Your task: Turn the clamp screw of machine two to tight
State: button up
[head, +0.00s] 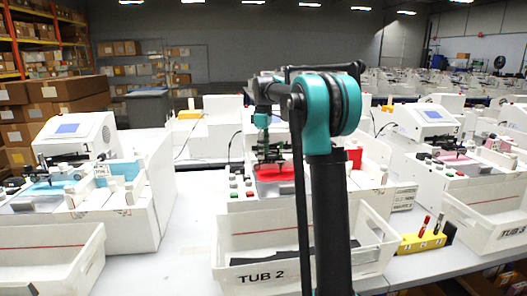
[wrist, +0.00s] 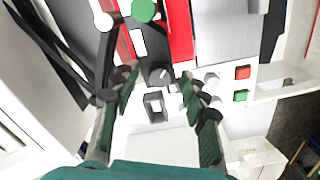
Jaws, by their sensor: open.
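Machine two (head: 240,205) is the white plotter behind the bin marked TUB 2, with a red bed (head: 275,172). My gripper (head: 270,158) hangs over its bed, partly hidden by my arm. In the wrist view my gripper (wrist: 158,82) is open, its two fingers apart and pointing at the machine. A small dark round knob (wrist: 157,75), which looks like the clamp screw, lies between the fingertips in the picture. I cannot tell its turn or whether the fingers touch it.
Red (wrist: 243,72) and green (wrist: 240,96) buttons sit to the right of the fingers. The white bin TUB 2 (head: 240,272) stands in front. A yellow holder (head: 422,243) with pens is at right. Other plotters stand left (head: 75,130) and right (head: 432,120).

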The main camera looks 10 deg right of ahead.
grip_shut()
jog(key=shift+m, duration=0.3)
jog(key=m, duration=0.4)
jog(key=shift+m, duration=0.3)
jog(key=m, duration=1.4)
jog(key=shift+m, duration=0.3)
